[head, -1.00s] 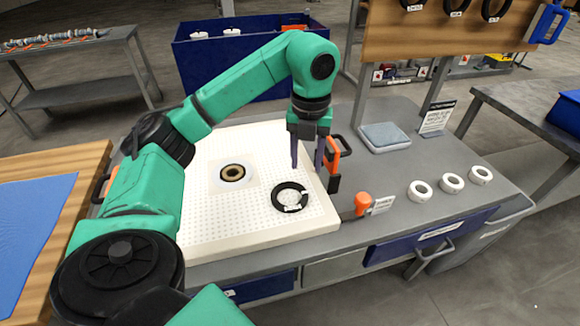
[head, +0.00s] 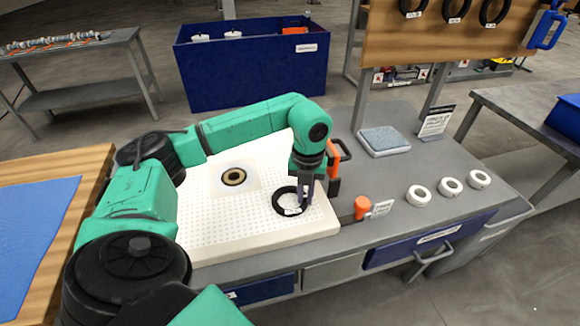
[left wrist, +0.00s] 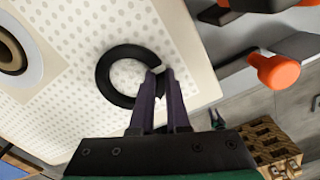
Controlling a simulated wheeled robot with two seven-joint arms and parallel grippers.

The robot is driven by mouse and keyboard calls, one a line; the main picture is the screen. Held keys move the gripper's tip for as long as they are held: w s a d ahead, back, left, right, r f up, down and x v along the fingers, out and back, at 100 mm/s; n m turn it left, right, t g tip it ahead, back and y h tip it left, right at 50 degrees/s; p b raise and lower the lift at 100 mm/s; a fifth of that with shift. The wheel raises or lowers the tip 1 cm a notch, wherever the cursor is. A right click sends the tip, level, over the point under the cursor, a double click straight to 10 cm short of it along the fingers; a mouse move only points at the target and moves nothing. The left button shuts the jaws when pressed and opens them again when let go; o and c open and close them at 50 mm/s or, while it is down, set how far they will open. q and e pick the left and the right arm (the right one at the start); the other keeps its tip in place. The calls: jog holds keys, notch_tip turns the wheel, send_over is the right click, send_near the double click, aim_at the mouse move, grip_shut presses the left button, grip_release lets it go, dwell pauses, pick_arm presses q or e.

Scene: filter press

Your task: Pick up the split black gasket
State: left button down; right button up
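The split black gasket (head: 278,205) is a black ring with small white tags at its gap. It lies on the right part of the white perforated board (head: 215,240). In the left wrist view the ring (left wrist: 106,88) appears flat on the board. My left gripper (head: 306,203) points down at the ring's right side. In the left wrist view its purple fingers (left wrist: 158,80) are close together, with the ring's band between their tips. They look shut on it; the exact contact is partly hidden. My right gripper is not in view.
A tan and black ring (head: 233,177) lies on a pale square left of the gasket. An orange-handled clamp (head: 335,160) and an orange knob (head: 362,207) stand beside the board's right edge. Several white rings (head: 450,187) and a grey pad (head: 384,141) sit farther right.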

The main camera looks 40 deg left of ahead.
pick_arm(q)
notch_tip(320, 180, up, 12)
notch_tip(320, 180, up, 8)
jog(key=p, duration=0.4)
send_over(305, 200)
